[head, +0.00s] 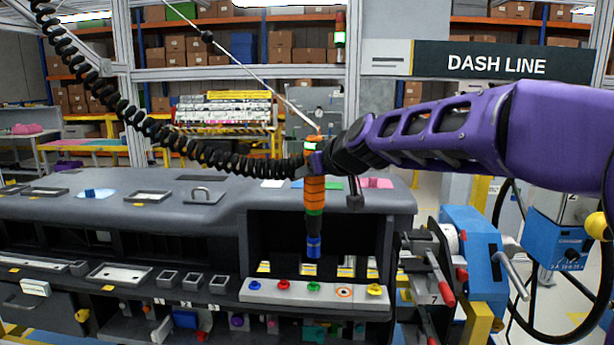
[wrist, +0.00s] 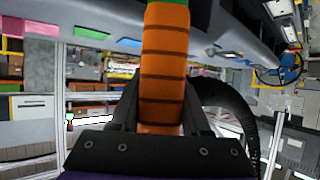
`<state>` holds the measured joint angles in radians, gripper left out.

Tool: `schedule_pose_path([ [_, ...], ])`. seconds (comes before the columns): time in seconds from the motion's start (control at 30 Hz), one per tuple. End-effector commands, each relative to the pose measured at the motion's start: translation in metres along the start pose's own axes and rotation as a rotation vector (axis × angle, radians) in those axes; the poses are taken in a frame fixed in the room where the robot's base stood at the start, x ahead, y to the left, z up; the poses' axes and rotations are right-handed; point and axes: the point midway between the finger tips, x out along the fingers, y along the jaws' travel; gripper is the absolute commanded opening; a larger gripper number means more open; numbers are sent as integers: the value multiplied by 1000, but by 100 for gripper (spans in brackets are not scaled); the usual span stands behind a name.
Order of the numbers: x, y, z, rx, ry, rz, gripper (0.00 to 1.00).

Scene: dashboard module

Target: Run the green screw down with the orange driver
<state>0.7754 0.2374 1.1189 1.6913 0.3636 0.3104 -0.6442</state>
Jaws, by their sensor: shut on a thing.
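The orange driver (head: 315,195) hangs upright from a black coiled hose, with a blue tip at its lower end. My gripper (head: 317,165) is shut on the driver near its top. In the wrist view the orange ribbed body of the driver (wrist: 164,70) stands between the fingers of my gripper (wrist: 160,120). The green screw (head: 314,287) sits in a grey strip (head: 270,293) on the dashboard. The blue tip is above the strip, apart from it, and close over the green screw in the picture. The wrist view does not show the driver's tip or the screw.
Blue (head: 254,285), red (head: 284,286) and yellow (head: 374,289) screws and an orange-ringed spot (head: 344,292) share the strip. A recess opens behind it under the dashboard top (head: 370,200). A blue clamp fixture (head: 470,265) stands to the right. The coiled hose (head: 180,145) crosses the upper left.

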Motion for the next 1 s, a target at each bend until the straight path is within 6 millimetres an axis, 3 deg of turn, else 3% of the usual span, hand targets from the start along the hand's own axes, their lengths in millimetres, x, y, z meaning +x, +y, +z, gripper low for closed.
schedule_pose_path([
  [1.0, 26, 2, 50, 2, 2, 3, 0],
])
